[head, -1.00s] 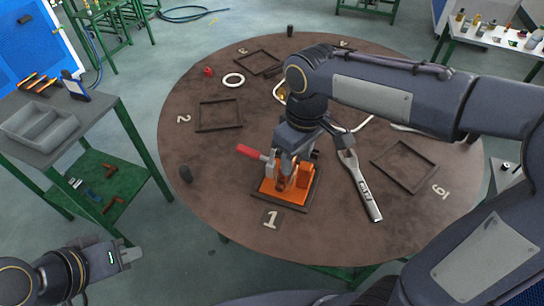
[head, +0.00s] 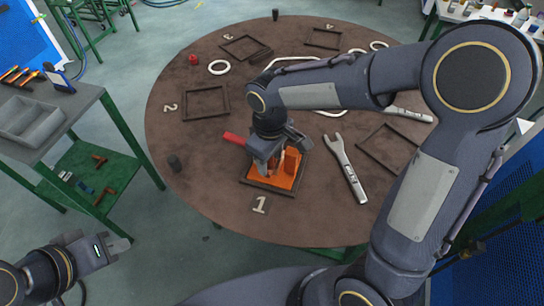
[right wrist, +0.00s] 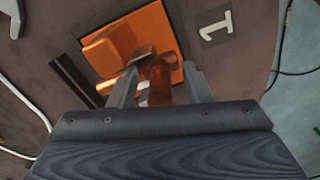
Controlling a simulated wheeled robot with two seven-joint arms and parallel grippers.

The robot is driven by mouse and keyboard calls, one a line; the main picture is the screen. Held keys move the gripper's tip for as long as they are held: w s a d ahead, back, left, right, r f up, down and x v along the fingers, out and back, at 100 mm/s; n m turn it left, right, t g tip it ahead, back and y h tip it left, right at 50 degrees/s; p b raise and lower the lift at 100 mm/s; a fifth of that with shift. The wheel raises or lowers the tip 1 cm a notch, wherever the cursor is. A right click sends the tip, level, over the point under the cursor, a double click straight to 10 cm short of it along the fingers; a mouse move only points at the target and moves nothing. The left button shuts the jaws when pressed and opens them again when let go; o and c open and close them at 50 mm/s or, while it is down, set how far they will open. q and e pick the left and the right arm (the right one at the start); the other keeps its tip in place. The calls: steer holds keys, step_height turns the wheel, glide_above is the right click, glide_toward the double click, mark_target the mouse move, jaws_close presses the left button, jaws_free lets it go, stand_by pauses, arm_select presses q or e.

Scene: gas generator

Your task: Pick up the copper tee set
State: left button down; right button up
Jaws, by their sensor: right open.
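The copper tee set (right wrist: 160,90) shows in the right wrist view as a copper-brown pipe piece standing at an orange base (right wrist: 165,25). My right gripper (right wrist: 160,78) is open, with one finger on each side of the copper piece. I cannot tell whether the fingers touch it. In the head view the orange base (head: 290,163) sits inside the dark square frame by the number 1, and my right gripper (head: 268,165) is over it, hiding most of the copper piece. My left gripper (head: 95,250) is at the lower left, away from the table; its jaws are unclear.
The round brown table (head: 205,130) holds several dark square frames. A red handle (head: 235,139) sticks out left of my right gripper. A wrench (head: 346,170) lies to the right, and a white ring (head: 218,67) at the back. A green-legged side table (head: 60,135) stands at the left.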

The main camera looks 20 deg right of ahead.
steer(key=shift+c, duration=0.3)
jaws_close()
steer(key=shift+r, duration=0.15)
